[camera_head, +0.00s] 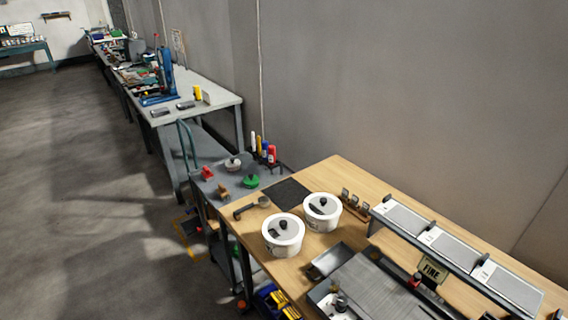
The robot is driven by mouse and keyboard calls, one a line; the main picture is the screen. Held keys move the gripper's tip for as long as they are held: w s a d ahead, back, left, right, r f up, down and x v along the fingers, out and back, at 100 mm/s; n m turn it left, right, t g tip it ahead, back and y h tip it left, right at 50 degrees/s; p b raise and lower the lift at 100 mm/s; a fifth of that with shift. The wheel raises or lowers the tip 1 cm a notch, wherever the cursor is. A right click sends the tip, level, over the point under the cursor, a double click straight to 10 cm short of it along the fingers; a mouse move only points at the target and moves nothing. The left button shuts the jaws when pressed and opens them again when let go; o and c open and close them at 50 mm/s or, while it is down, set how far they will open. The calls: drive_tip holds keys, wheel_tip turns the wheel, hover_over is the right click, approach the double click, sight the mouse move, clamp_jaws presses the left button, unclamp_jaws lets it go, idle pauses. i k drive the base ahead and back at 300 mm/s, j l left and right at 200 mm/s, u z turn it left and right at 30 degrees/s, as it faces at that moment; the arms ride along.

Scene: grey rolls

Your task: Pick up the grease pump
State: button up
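I cannot tell for sure which thing is the grease pump. On the wooden bench (330,175) stand two white round tubs with dark knobs on top, a front one (284,248) and a back one (325,226). A small dark handled tool (245,209) lies at the bench's left edge. On the grey cart (210,184) behind it are a green round piece with a dark knob (251,182), a pale round piece with a dark knob (233,164) and several upright bottles (270,154). My gripper is not in view.
Red (207,173) and brown (223,191) small blocks sit on the cart. A dark mat (286,193) lies behind the tubs. A tilted rack (455,252) and tray crowd the bench's right. A grey bench with a blue press (166,72) stands farther back. The left floor (75,190) is open.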

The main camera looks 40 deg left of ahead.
sight(264, 143)
drive_tip(key=j+u, duration=0.1)
drive_tip(key=u, duration=1.4)
drive_tip(key=i+j+z, duration=0.15)
drive_tip(key=i+j, duration=0.65)
drive_tip(key=i+j+z, duration=0.15)
drive_tip(key=i+j, duration=0.75)
drive_tip(key=i+j+z, duration=0.15)
drive_tip(key=i+j, duration=0.75)
drive_tip(key=j, duration=0.1)
